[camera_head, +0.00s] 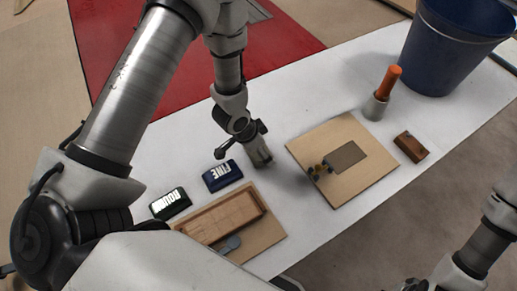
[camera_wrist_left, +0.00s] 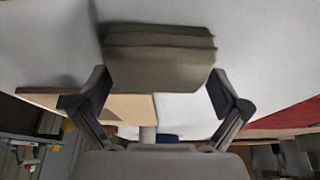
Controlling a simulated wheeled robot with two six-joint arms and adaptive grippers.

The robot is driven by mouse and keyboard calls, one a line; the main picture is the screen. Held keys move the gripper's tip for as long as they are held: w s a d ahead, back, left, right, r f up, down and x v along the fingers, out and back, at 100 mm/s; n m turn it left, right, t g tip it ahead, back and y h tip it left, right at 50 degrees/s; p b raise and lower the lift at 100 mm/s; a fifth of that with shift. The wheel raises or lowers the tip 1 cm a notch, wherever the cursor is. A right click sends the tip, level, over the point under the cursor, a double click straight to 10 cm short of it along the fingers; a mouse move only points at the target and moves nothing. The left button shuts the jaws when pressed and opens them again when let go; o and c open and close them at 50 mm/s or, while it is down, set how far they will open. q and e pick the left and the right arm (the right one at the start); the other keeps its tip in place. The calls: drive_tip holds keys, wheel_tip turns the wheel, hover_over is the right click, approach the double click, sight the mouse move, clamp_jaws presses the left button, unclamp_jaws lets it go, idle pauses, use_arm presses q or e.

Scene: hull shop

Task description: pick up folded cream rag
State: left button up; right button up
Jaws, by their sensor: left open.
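In the left wrist view, the folded cream rag (camera_wrist_left: 160,58) looks dull olive-beige in shadow, with fold lines along it. It lies ahead of the open fingers of my left gripper (camera_wrist_left: 165,105), roughly centred across the gap. In the head view my left gripper (camera_head: 242,138) is low over the white table, and a small grey-beige piece (camera_head: 260,154) at its tips appears to be the rag. Whether the fingers touch it, I cannot tell. Only a dark piece of my right gripper (camera_head: 414,285) shows at the bottom edge.
Dark blocks marked FINE (camera_head: 222,176) and ROUND (camera_head: 170,204) and a wooden tray (camera_head: 222,215) lie near the left gripper. A board (camera_head: 362,189), brown block (camera_head: 411,147), orange-handled tool (camera_head: 390,82) and blue bucket (camera_head: 452,45) stand right. White table (camera_head: 310,110) is clear behind the board.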

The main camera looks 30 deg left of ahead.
use_arm(q)
drive_tip(key=shift+s+r, duration=0.1)
drive_tip(key=c, duration=0.9)
wheel_tip(320, 180, up, 10)
drive_tip(key=shift+r, duration=0.1)
drive_tip(key=o, duration=0.6)
drive_tip(key=c, duration=0.5)
